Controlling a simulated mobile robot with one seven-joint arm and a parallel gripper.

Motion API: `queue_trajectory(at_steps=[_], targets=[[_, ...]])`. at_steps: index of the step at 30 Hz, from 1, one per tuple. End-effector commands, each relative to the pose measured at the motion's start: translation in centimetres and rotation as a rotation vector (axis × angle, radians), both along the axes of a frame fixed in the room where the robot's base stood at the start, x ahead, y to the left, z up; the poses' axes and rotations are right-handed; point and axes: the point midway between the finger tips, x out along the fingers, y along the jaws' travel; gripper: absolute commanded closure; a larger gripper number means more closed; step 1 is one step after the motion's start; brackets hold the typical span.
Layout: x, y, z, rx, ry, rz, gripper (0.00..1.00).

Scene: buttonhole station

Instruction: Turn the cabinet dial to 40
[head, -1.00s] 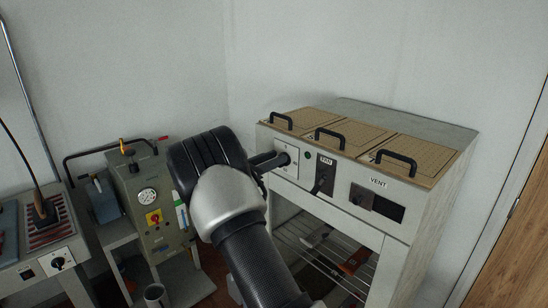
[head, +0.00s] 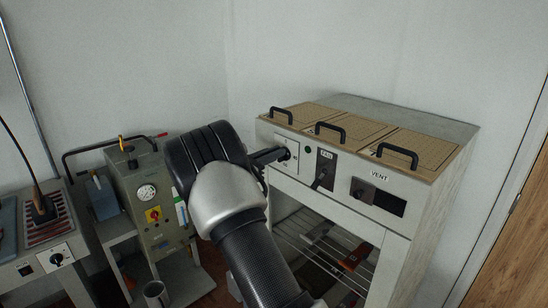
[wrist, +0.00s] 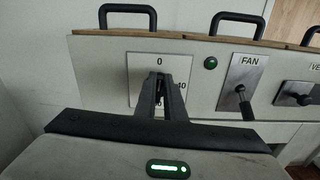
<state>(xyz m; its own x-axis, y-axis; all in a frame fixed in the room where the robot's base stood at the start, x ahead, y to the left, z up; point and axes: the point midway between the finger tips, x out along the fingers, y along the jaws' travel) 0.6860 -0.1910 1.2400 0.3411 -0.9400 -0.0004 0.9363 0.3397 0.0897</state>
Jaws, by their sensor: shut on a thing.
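The cabinet dial's pale plate (wrist: 182,66) is at the left of the cabinet front, with a 0 at its top and a partly covered 40 at its right. In the head view the plate (head: 281,141) shows just above my fingertips. My gripper (wrist: 160,88) reaches the dial straight on, its dark fingers shut on the dial knob. It also shows in the head view (head: 284,154), seen from behind. The fingers cover most of the knob and the lower marks, so I cannot tell which number the dial points to.
Right of the dial are a green button (wrist: 210,63), the FAN lever (wrist: 243,98) and the VENT knob (head: 362,190). Black handles (head: 331,130) stand on the cabinet's tan lids. A wire rack (head: 305,245) with tools is below. A grey machine with a gauge (head: 146,192) stands left.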

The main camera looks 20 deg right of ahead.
Motion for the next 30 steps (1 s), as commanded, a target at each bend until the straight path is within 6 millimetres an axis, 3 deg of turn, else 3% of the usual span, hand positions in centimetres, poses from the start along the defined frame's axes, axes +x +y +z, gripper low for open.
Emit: queue_trajectory(at_steps=[30], targets=[[-1.4,-0.5,-1.8,0.315,-0.871,0.001,1.0]])
